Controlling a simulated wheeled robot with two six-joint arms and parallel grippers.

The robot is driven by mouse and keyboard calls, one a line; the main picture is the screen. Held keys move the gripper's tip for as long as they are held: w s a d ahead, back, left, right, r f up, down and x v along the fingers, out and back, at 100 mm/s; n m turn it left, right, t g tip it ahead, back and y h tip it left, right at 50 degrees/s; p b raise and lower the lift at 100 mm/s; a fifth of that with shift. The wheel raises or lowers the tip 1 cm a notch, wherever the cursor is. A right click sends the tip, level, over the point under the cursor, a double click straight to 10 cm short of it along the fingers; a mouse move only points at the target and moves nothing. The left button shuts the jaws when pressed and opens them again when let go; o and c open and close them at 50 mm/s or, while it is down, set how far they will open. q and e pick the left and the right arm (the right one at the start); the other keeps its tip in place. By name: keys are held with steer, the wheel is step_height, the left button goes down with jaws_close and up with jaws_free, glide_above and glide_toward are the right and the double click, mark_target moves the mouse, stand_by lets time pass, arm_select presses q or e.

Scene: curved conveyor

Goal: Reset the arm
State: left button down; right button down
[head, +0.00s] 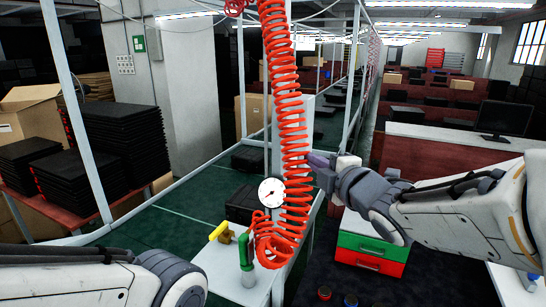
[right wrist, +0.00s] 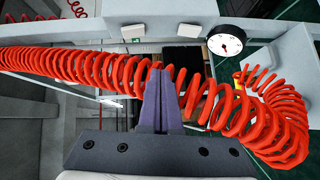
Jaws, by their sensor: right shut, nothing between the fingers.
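My right arm comes in from the right in the head view. Its gripper (head: 320,160) is raised beside the white post and the red coiled hose. In the right wrist view the purple fingers (right wrist: 163,100) are together with nothing between them. The hose (right wrist: 110,72) runs across behind the fingertips; I cannot tell whether they touch it. My left arm (head: 90,280) shows only as a white link and grey joint at the lower left. Its gripper is out of frame.
The red coiled hose (head: 280,90) hangs by a round gauge (head: 271,191). A green-handled tool (head: 246,250) and a yellow-handled tool (head: 220,233) are on the white bench (head: 215,264). Green and red drawers (head: 370,254) stand below my right forearm. A green conveyor (head: 180,225) lies behind.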

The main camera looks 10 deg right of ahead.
steer(key=s+a+f+m+g+h+b, duration=0.1)
steer(key=s+a+f+m+g+b, duration=0.2)
steer(key=f, duration=0.5)
steer(key=s+a+f+m+g+b, duration=0.2)
steer(key=s+f+m+g+b, duration=0.15)
steer(key=f, duration=0.55)
steer(key=s+a+f+m+g+h+b, duration=0.1)
steer(key=s+a+f+m+g+b, duration=0.15)
steer(key=f, duration=0.55)
steer(key=s+a+f+m+g+b, duration=0.1)
steer(key=s+f+g+b, duration=0.2)
steer(key=s+f, duration=0.3)
steer(key=s+a+f+m+g+h+b, duration=0.1)
steer(key=s+f, duration=0.5)
steer(key=s, duration=0.7)
steer(key=a+m+g+b, duration=0.1)
steer(key=g+b, duration=0.1)
steer(key=g, duration=0.1)
steer(key=shift+a, duration=0.3)
